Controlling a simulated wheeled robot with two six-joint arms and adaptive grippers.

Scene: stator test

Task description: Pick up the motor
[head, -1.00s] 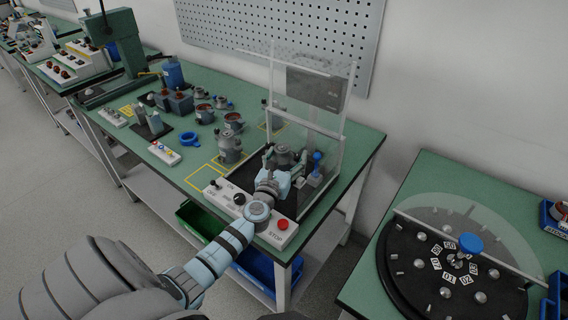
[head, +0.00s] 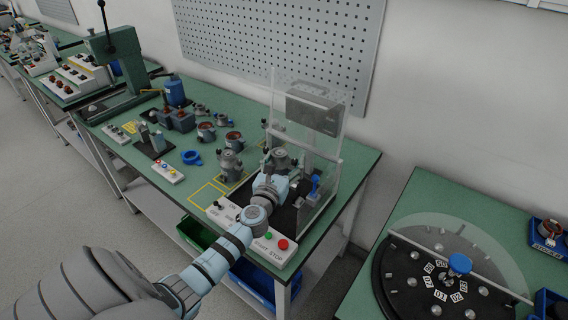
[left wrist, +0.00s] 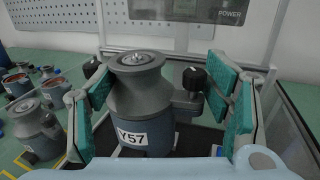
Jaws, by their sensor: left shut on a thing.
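The motor (left wrist: 140,92) is a grey cylindrical unit with a white "Y57" label, dark knobs at its sides and a small shaft on top. It stands upright between the teal-padded fingers of my left gripper (left wrist: 158,100), which is shut on it. In the head view, the motor (head: 281,160) shows just beyond my left gripper (head: 276,178), inside the clear-walled test station (head: 335,165). It appears raised above the station's black floor, but its underside is hidden. My right gripper is not in view.
Clear panels stand behind and right of the motor, with a dark display box (head: 314,110) above. A control strip with a red stop button (head: 283,244) lies in front. Other motors (head: 230,163) stand to the left. A round black turntable (head: 400,285) is on the right table.

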